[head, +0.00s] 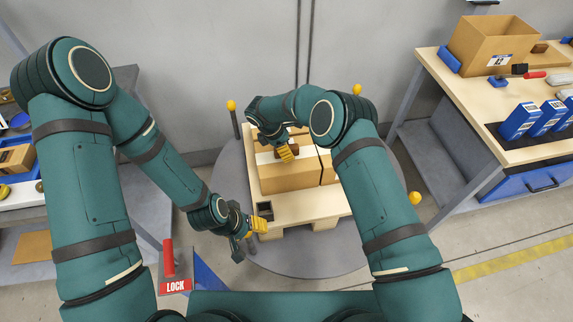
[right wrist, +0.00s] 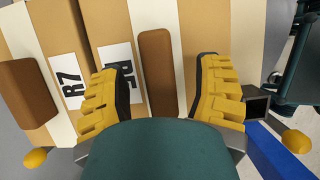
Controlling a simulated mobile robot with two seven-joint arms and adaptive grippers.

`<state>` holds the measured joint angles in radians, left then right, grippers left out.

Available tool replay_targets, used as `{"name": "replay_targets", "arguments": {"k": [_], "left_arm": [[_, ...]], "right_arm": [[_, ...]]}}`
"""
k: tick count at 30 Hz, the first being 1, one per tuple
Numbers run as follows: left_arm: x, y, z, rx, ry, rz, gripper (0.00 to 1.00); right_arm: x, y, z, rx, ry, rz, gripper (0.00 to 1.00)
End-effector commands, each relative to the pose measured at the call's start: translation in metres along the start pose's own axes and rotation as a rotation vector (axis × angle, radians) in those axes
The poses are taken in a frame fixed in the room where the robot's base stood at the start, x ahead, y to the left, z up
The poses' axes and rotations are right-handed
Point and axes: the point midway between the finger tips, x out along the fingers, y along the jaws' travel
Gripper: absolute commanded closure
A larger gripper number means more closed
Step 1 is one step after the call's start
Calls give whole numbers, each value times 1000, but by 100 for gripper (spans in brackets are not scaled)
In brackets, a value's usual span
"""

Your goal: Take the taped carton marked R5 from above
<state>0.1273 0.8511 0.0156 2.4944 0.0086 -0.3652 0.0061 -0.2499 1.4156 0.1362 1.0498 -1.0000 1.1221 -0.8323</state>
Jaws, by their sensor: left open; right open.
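Taped cartons stand side by side on a pallet (head: 285,208). In the right wrist view, one carton carries the label R7 (right wrist: 72,82). The neighbouring carton (right wrist: 110,28) has a label (right wrist: 118,70) turned the other way, which seems to read R5 and is partly covered by a finger. A brown bar (right wrist: 155,72) on top lies between the fingers of my right gripper (right wrist: 160,90), which is open over it; contact cannot be told. In the head view my right gripper (head: 285,152) is above the cartons, partly hidden by its arm. My left gripper (head: 252,228) is open and empty at the pallet's front left corner.
The pallet stands on a round grey platform (head: 290,257) ringed by yellow-tipped posts (head: 231,105). A small dark open box (head: 265,210) sits on the pallet corner beside my left gripper. A workbench (head: 480,115) with an open box is at right. A red LOCK handle (head: 169,258) is at front left.

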Motion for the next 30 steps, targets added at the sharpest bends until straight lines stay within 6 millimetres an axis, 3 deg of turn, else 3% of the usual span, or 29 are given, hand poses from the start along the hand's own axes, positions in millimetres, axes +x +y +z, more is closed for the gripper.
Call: {"name": "replay_targets", "arguments": {"k": [4,11,12,17,18,30], "left_arm": [[1,0,0,0,-1,0,43],[1,0,0,0,-1,0,43],[1,0,0,0,-1,0,43],[1,0,0,0,-1,0,43],[1,0,0,0,-1,0,43],[1,0,0,0,-1,0,43]], "right_arm": [[19,0,0,0,0,-1,36],[21,0,0,0,0,1,36],[21,0,0,0,0,1,41],[21,0,0,0,0,1,97],[21,0,0,0,0,1,100],[20,1,1,2,-1,4,100]]}}
